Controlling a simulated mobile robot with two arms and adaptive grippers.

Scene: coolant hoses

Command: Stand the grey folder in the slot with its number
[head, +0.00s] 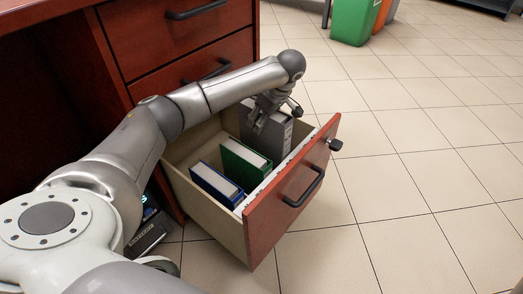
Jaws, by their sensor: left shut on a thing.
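The grey folder (268,137) is at the far end of the open drawer (259,229), upright, with its lower part below the drawer's rim. My left gripper (267,112) is shut on its top edge. My left arm comes in from the left and passes over the drawer's back. A green folder (246,158) and a blue folder (217,185) stand in the drawer, nearer to me. The slot numbers are too small to read, and the grey folder's base is hidden. My right gripper is not in view.
The drawer's red-brown front with a black handle (303,188) faces right. The wooden cabinet (190,50) with closed drawers stands behind my arm. Green and orange bins (354,20) stand at the far top. The tiled floor (420,180) on the right is clear.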

